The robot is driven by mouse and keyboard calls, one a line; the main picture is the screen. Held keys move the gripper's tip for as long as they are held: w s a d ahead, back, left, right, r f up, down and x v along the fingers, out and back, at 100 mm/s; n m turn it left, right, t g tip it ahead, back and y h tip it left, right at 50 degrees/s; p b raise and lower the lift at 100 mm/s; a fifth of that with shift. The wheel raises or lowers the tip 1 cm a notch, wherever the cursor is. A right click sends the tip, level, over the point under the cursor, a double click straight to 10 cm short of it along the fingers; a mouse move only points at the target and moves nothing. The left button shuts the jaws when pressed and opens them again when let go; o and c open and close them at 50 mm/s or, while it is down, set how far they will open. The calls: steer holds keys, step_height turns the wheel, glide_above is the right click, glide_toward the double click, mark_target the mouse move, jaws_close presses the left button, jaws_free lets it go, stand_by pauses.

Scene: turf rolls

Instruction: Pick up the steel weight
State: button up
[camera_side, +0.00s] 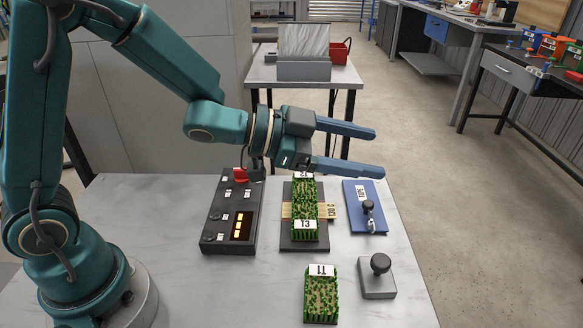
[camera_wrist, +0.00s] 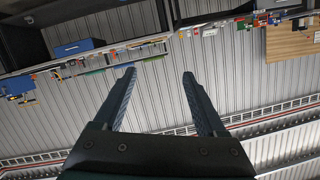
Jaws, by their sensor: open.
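The likely steel weight (camera_side: 377,284) is a grey square block with a round black knob on top. It stands upright on the table at the front right in the side view. My gripper (camera_side: 379,152) is above the back of the table, its two blue fingers spread apart and pointing right, with nothing between them. The block is well below and in front of the fingers, not touching them. In the wrist view my gripper (camera_wrist: 159,74) shows open and empty against a ribbed metal wall; the block is not seen there.
A turf piece marked 11 (camera_side: 321,296) lies left of the block. Turf marked 13 (camera_side: 305,225) sits on a dark plate. A blue plate (camera_side: 357,190) holds a small black-knobbed item (camera_side: 368,208). A black control box (camera_side: 217,240) with lit buttons stands left.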

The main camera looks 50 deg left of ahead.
steer(key=s+d+f+m+g+h, duration=0.1)
steer(key=s+d+f+g+h, duration=0.15)
steer(key=f, duration=0.35)
steer(key=g, duration=0.2)
glide_toward(381, 259)
steer(key=x, duration=0.5)
steer(key=shift+d+f, duration=0.1)
steer(key=shift+d, duration=0.05)
steer(key=shift+x, duration=2.35)
steer(key=shift+c, duration=0.3)
jaws_close()
